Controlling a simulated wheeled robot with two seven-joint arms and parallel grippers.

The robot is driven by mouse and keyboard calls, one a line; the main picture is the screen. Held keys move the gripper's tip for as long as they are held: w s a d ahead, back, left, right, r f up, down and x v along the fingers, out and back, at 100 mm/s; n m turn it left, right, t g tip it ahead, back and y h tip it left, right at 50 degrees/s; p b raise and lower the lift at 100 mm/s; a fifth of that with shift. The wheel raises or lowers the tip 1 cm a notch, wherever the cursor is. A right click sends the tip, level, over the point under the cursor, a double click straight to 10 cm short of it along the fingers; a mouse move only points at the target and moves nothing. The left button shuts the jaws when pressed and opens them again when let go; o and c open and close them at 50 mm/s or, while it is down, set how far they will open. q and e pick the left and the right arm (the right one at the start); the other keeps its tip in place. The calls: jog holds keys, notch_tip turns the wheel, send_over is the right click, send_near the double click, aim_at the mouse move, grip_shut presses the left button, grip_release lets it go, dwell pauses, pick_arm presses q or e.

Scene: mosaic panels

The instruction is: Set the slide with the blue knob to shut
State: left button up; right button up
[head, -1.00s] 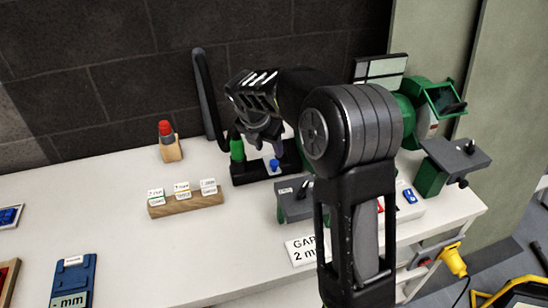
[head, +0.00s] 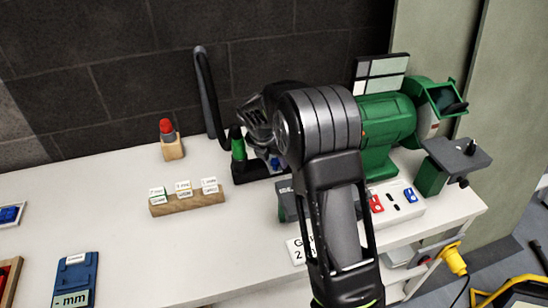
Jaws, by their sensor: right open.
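A small blue part (head: 275,163) shows low on a black base (head: 248,172), beside a green cylinder (head: 238,149) with a black top. Another blue part (head: 411,196) sits on a white block (head: 404,211) at the right, near a red part (head: 376,203). I cannot tell which blue part is the slide's knob, or how the slide is set. My right gripper (head: 262,134) is open, over the black base behind the green cylinder. My arm hides part of it and the base's right side. My left gripper is out of view.
A green grinder (head: 388,122) stands at the back right, with a grey rest (head: 456,156) in front. A wooden card holder (head: 187,203), a red-topped piece (head: 167,128) and a blue gauge (head: 75,280) stand on the white table (head: 150,255).

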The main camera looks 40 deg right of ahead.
jog(key=shift+c, duration=0.2)
grip_shut()
dwell(0.4)
